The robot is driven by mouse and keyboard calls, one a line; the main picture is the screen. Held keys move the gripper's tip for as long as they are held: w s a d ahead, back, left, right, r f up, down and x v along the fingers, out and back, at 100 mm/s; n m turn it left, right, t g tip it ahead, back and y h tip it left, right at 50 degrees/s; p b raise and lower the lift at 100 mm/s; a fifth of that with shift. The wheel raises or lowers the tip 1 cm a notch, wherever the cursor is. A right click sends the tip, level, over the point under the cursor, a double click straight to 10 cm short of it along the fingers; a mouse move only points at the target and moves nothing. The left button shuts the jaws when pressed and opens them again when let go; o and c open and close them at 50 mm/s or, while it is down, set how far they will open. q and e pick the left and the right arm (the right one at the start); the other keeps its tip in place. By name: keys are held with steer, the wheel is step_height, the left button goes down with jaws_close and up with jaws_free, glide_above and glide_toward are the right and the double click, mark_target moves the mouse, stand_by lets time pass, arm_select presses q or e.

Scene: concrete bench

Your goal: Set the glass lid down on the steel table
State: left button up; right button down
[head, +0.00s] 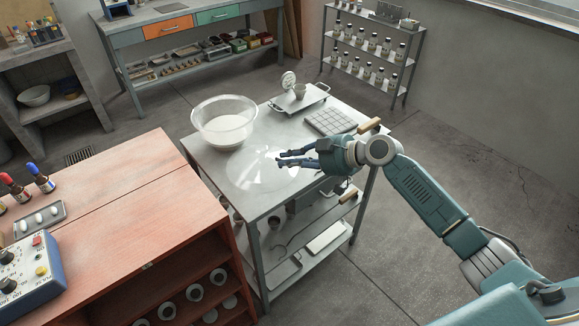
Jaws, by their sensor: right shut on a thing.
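The clear glass lid (250,172) shows as a faint round disc over the front part of the steel table (256,207). My right gripper (281,158) reaches in from the right and is shut on the glass lid near its right side. I cannot tell whether the lid touches the tabletop or hangs just above it. My left gripper is not in view.
A large glass bowl (224,128) with white contents stands behind the lid on the left. A tray (299,98) with a small cup is at the back, and a gridded grey plate (330,122) lies at the right. A red wooden cabinet (120,215) stands left of the table.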

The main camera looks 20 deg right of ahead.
mark_target(283, 169)
step_height(283, 169, down, 3)
steer(key=shift+f+b, duration=0.1)
steer(key=shift+b, duration=0.75)
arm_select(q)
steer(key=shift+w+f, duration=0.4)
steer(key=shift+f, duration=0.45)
arm_select(e)
steer(key=c, duration=1.8)
jaws_free()
steer(key=shift+s+f, duration=0.1)
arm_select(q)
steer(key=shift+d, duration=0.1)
arm_select(e)
steer(key=shift+d, duration=0.15)
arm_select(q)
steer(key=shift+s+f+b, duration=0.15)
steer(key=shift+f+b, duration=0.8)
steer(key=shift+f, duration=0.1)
arm_select(e)
steer(key=shift+v, duration=5.95)
